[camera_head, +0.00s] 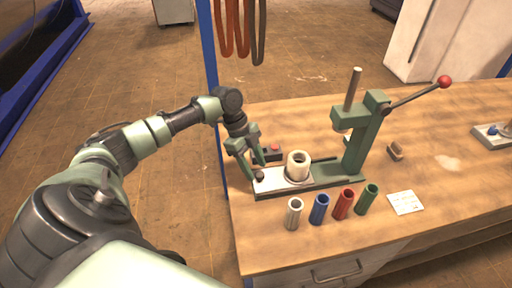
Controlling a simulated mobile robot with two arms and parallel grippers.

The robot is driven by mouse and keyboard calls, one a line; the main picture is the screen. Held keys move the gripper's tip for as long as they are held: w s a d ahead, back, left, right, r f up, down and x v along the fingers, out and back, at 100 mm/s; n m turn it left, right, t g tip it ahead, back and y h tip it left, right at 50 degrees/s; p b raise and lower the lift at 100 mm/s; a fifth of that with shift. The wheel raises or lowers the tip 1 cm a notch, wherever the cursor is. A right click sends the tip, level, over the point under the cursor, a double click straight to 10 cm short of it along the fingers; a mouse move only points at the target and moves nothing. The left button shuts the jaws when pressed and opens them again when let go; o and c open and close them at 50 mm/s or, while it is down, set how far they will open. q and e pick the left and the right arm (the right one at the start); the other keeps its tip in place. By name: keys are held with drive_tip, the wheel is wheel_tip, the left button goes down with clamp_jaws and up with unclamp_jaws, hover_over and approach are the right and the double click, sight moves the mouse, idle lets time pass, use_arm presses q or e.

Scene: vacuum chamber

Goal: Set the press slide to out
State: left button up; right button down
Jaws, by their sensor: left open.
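The green arbor press (361,145) stands on the wooden bench, with a lever ending in a red ball. Its pale metal slide (270,184) lies along the green base and reaches to the base's left end. A cream cylindrical holder (298,164) stands upright on the slide, left of the press column and not directly under the ram. A small dark knob (259,177) sits at the slide's left end. My left gripper (254,168) is open, pointing down at the knob, its fingers close around or beside it; contact cannot be told. My right gripper is not in view.
White (294,213), blue (319,209), red (343,204) and green (367,199) tubes stand in front of the press. A small box with a red button (272,151) is behind the slide. A paper (405,202) lies right. A blue post (209,65) rises behind my left gripper.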

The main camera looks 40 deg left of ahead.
use_arm(q)
drive_tip(key=b+v, duration=0.1)
drive_tip(key=v, duration=0.5)
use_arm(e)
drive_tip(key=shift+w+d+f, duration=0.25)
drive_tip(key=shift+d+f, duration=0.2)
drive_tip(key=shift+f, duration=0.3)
use_arm(q)
drive_tip(key=shift+s+f, duration=0.1)
drive_tip(key=shift+s, duration=0.05)
